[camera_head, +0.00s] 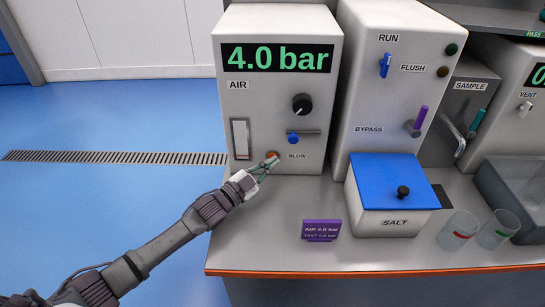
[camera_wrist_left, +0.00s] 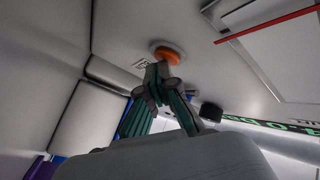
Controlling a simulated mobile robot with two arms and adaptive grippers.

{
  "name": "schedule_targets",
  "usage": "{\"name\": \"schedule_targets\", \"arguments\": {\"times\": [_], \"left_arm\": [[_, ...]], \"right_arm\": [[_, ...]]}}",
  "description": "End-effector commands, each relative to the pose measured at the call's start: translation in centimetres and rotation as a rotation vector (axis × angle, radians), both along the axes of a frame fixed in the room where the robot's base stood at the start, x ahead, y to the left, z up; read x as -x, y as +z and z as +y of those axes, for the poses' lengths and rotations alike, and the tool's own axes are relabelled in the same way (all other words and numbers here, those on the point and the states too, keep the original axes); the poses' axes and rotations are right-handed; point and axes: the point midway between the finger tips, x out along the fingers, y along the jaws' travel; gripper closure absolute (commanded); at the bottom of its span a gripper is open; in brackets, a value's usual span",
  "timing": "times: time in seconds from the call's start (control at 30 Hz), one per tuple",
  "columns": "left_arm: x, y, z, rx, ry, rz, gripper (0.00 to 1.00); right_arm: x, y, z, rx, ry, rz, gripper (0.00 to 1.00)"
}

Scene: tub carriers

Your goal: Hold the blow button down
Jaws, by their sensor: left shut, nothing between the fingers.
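The orange blow button (camera_head: 271,154) is low on the front of the white AIR cabinet (camera_head: 259,110), left of the BLOW label. My left gripper (camera_head: 273,163) reaches in from the lower left, shut and empty, with its fingertips at the button. In the left wrist view the orange button (camera_wrist_left: 166,53) shows just beyond the tips of the shut left gripper (camera_wrist_left: 161,74). The tips look to be at or almost at its face; I cannot tell whether it is pressed in. The display (camera_head: 278,58) reads 4.0 bar. My right gripper is not in view.
A purple sign (camera_head: 321,230), a blue-lidded SALT box (camera_head: 393,213) and two clear cups stand on the counter. The counter's front left is clear.

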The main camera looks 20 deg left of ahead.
Motion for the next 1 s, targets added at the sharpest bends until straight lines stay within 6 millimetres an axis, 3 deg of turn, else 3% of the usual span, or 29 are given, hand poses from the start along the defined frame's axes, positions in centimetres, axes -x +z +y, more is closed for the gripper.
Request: {"name": "schedule_targets", "arguments": {"times": [0.23,0.6,1.0], "left_arm": [[1.2,0.0,-0.3,0.0,0.001,0.003,1.0],[1.6,0.0,-0.5,-0.001,0.0,0.001,1.0],[5.3,0.1,-1.5,0.002,0.0,0.003,1.0]], "right_arm": [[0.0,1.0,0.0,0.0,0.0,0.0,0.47],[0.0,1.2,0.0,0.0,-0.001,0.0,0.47],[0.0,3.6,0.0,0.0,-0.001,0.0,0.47]]}}
